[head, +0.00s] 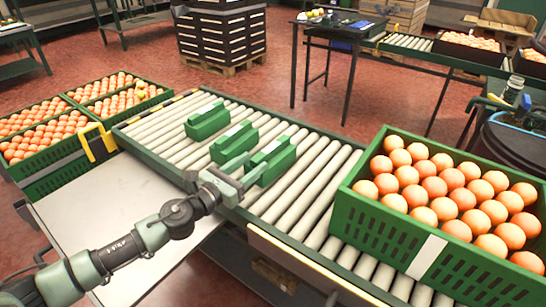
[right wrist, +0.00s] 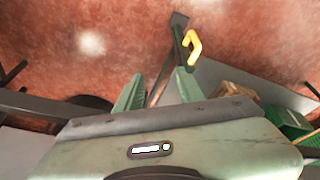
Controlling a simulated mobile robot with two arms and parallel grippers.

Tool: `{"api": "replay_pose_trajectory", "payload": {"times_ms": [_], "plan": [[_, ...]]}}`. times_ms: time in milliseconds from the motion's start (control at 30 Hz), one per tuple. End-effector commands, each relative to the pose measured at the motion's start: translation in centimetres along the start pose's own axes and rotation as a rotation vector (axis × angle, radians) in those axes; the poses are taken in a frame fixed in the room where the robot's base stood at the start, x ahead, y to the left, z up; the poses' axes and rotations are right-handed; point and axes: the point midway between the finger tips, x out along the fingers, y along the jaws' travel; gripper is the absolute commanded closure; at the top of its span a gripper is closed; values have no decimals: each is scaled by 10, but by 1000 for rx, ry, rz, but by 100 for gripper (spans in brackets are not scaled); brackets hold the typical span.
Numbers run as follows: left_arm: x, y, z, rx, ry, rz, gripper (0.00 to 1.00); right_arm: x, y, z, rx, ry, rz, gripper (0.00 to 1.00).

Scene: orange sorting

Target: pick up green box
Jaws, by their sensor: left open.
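Three green boxes lie in a row on the roller conveyor (head: 312,165): a far-left box (head: 207,121), a middle box (head: 234,145) and a near-right box (head: 271,160). My left gripper (head: 246,172) is open at the near end of the near-right box, close to the middle box too. I cannot tell whether its fingers touch either box. My right gripper (right wrist: 158,88) shows in the right wrist view with its two green fingers apart and nothing between them.
A green crate of oranges (head: 377,217) stands at the conveyor's right end. More orange crates (head: 62,172) stand at the left. A bare metal surface (head: 115,205) lies in front of the conveyor. A dark table (head: 327,33) stands behind. Rollers right of the boxes are clear.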

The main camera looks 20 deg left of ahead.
Motion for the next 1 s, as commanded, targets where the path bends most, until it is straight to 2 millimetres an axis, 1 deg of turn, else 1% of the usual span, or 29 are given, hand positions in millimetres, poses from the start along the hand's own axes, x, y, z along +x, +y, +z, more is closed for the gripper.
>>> {"api": "replay_pose_trajectory", "payload": {"times_ms": [100, 267, 533, 667, 867, 900, 967, 1000], "plan": [[14, 0, 2, 0, -3, 0, 53, -2, 0, 0, 0, 0, 0, 62], [28, -1, 3, -1, -3, 0, 53, -2, 0, -1, 0, 0, 0, 62], [65, -2, 5, -2, -3, 1, 53, -1, 0, 0, 0, -1, 0, 62], [71, -2, 4, -2, -1, 0, 53, -1, 0, 0, 0, -1, 0, 62], [71, -2, 4, -2, -1, 0, 53, -1, 0, 0, 0, -1, 0, 62], [71, -2, 4, -2, -1, 0, 64, -1, 0, 0, 0, -1, 0, 62], [71, -2, 4, -2, -1, 0, 81, -1, 0, 0, 0, -1, 0, 62], [71, -2, 4, -2, -1, 0, 92, -1, 0, 0, 0, -1, 0, 62]]}}
